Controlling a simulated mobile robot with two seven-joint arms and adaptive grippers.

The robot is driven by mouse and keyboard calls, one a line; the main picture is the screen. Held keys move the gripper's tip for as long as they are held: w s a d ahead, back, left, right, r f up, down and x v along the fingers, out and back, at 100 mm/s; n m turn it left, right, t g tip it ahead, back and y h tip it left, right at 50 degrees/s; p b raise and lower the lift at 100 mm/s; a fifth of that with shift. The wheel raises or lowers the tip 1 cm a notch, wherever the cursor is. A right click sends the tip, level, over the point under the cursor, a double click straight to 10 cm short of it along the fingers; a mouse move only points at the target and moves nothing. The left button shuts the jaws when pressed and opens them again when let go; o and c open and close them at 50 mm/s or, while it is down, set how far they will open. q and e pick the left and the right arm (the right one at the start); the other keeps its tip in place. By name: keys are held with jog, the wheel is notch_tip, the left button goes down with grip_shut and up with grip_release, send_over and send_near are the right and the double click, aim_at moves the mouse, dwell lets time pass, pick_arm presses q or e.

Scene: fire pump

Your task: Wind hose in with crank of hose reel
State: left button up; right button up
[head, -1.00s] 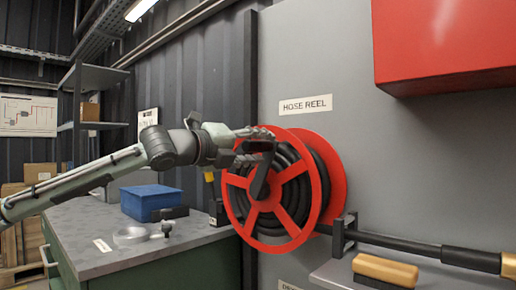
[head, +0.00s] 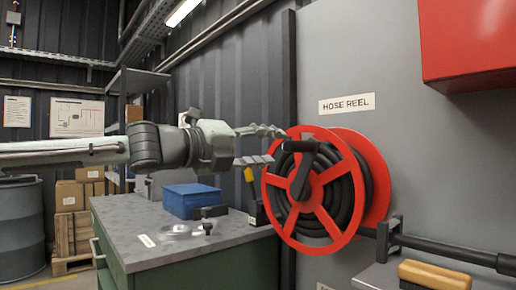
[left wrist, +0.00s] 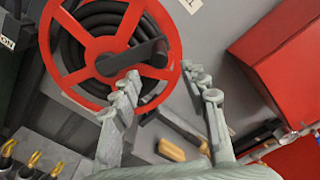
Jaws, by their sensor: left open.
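The hose reel is a red spoked wheel (head: 317,178) on the grey wall panel, with black hose (head: 345,197) wound inside it. Its black crank handle (head: 300,146) sits near the top of the wheel, on a dark crank arm. My left gripper (head: 274,146) is open and empty, just left of the handle, its fingers pointing at it. In the left wrist view, the open fingers (left wrist: 162,80) show in front of the wheel's rim (left wrist: 173,50), with the crank arm (left wrist: 130,58) beyond the left fingertip. Contact with the handle cannot be told. My right gripper is out of view.
A workbench (head: 165,240) with a blue box (head: 191,200) stands below my left arm. A red cabinet (head: 468,40) hangs at upper right. A black bar (head: 440,250) and a wood-backed brush (head: 432,275) lie at lower right.

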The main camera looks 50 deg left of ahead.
pick_arm(q)
jog(key=shift+s, duration=1.2)
